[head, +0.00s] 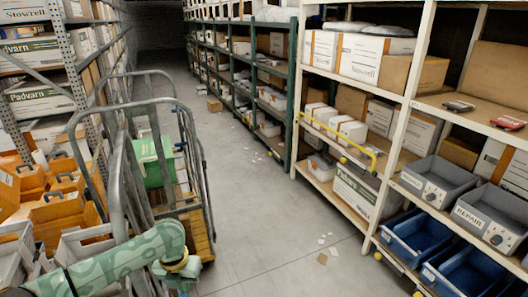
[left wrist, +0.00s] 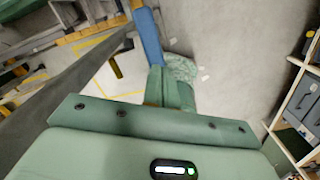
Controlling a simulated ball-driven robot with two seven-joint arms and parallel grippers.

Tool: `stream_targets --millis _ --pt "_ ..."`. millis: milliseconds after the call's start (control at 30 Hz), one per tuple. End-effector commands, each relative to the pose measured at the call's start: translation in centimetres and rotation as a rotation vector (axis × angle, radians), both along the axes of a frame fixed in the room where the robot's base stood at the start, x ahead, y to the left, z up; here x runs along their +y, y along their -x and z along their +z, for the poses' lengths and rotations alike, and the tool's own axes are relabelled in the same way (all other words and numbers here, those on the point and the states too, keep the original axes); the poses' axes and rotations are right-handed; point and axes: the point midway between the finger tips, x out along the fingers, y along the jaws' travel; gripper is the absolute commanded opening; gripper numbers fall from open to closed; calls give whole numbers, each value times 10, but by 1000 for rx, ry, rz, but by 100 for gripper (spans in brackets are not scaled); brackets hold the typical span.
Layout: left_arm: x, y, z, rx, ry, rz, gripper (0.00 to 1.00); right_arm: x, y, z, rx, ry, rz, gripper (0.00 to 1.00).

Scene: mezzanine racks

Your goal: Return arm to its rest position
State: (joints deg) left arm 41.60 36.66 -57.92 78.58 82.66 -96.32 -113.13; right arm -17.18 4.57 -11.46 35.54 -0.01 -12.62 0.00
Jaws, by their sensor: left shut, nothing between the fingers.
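My left arm (head: 125,255), with a green leaf-like pattern, reaches in from the lower left in the head view. My left gripper (head: 178,277) hangs at its end, pointing down at the bottom edge of the picture, small and partly cut off. It is shut and empty, in front of the cage trolley and over the grey floor. The left wrist view looks down past my green wrist housing to the floor. My right gripper and right arm are in neither view.
A grey-framed cage trolley (head: 203,185) holding a green crate (head: 152,160) stands close beyond my left arm. Orange boxes (head: 60,200) are at the left. Grey bins (head: 440,183) sit on the right rack. The aisle floor (head: 250,200) between is mostly clear, with scattered paper scraps.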

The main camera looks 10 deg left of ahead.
Motion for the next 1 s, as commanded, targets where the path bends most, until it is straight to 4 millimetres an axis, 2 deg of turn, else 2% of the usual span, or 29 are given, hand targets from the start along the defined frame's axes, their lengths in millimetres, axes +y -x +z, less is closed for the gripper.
stream_targets --millis 100,167,200,233,300,367,433,600,700,900,1000 --pt "-59 33 -21 -59 66 157 0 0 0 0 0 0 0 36" --pt "-92 53 -24 -117 131 324 0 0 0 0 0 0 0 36" --pt "-109 65 -21 -159 185 471 0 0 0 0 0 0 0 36" --pt "-118 74 -17 -190 228 593 0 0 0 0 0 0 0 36" --pt "-124 90 -4 -256 315 880 0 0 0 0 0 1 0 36" --pt "-117 101 8 -304 376 1106 0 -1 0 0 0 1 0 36" --pt "-102 113 20 -357 430 1337 0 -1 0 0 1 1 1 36" --pt "-52 144 46 -491 516 1794 0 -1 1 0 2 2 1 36" --pt "-22 164 60 -577 550 2005 0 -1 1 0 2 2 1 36" --pt "32 204 87 -764 596 2314 0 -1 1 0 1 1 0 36" --pt "23 195 41 -706 580 2311 0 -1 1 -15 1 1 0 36"
